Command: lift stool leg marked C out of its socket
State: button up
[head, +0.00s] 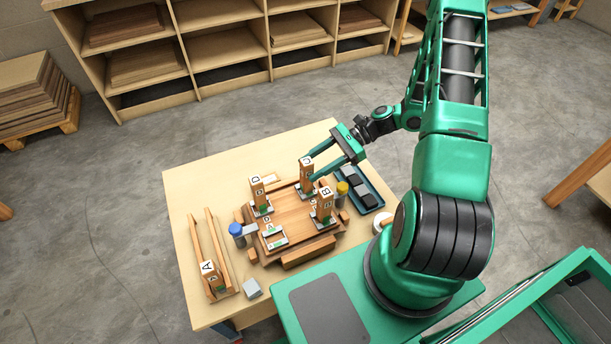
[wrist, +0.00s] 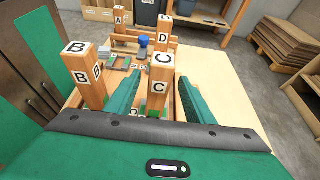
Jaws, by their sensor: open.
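The stool leg marked C (head: 306,172) stands upright in its socket at the back right corner of the wooden stool seat (head: 289,212). In the wrist view leg C (wrist: 158,84) stands between the two green fingers, with its C labels facing me. My gripper (head: 312,167) is open, with one finger on each side of leg C; gaps show beside the leg in the wrist view (wrist: 159,80). Legs D (head: 257,192) and B (head: 323,206) also stand upright on the seat. The socket under C is partly hidden.
Leg A (head: 209,273) is in a wooden rail rack (head: 196,245) at the table's left. An empty socket plate (head: 273,236) is at the seat's front left. A blue-capped jar (head: 236,232), a yellow-capped jar (head: 342,190) and a dark tray (head: 376,196) stand nearby. The table's back left is clear.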

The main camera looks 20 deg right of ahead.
aim_at(301, 172)
jog(key=shift+x, duration=3.15)
jog(key=shift+r, duration=0.15)
grip_shut()
